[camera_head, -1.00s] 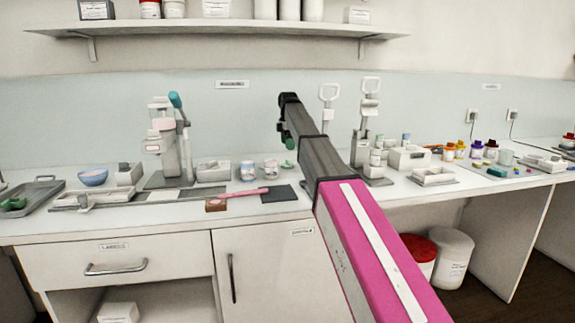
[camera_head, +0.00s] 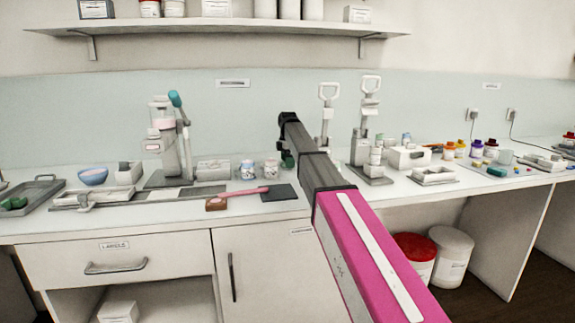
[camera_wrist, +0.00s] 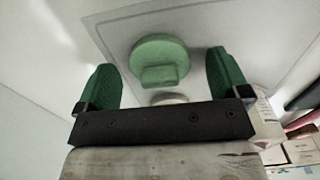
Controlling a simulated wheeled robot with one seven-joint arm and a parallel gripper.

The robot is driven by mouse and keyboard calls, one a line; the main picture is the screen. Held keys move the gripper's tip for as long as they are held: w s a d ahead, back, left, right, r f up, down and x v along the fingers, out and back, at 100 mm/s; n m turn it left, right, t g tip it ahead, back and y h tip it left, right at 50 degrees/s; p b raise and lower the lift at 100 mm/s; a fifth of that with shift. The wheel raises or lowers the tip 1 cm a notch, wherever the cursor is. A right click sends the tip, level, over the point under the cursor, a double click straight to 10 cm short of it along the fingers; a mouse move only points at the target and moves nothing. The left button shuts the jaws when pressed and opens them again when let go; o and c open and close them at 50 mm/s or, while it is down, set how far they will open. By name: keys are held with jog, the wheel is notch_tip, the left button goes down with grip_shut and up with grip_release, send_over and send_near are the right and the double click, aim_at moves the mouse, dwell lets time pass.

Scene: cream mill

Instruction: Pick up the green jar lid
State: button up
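A round green lid (camera_wrist: 159,52) with a blocky knob shows in the wrist view, over a pale square surface. My gripper (camera_wrist: 163,78) is open, with one green finger on each side of the lid and gaps on both sides. The lid lies slightly beyond the fingers and nothing is held. In the head view my gripper (camera_head: 287,160) hangs low over the back of the counter, partly hidden by my arm. I cannot pick out the lid there.
Two small jars (camera_head: 259,170) stand left of my gripper. A lever press (camera_head: 368,140) stands to the right. A dark mat (camera_head: 280,193) and a pink-handled tool (camera_head: 240,198) lie in front. A shelf (camera_head: 220,27) runs above.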

jog(key=c, duration=0.8)
jog(key=shift+r, duration=0.1)
